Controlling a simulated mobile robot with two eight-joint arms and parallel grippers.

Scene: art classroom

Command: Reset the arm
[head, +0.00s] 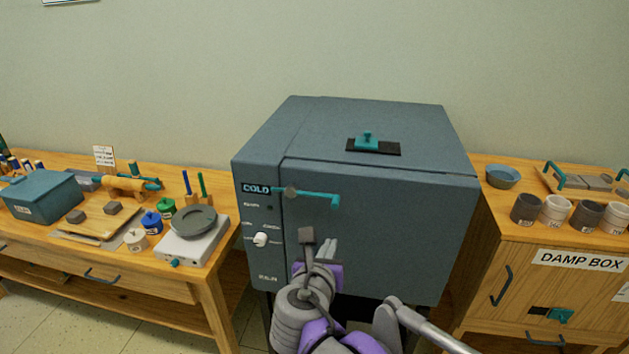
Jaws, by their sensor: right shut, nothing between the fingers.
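My right arm comes up from the bottom of the head view in front of the kiln (390,220). My right gripper (320,250) is shut and holds nothing. It is in front of the lower part of the kiln's front door; I cannot tell whether it touches the door. The kiln is a grey-blue box with a teal door handle (320,197), a white knob (260,240) and a teal fitting (369,143) on top. The door looks closed. My left gripper is not in view.
A wooden table (120,274) at left holds a scale (190,243), small jars, a teal box (43,197) and tools. A wooden damp box cabinet (520,275) at right carries several cups and a blue bowl (502,176). Both stand close beside the kiln.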

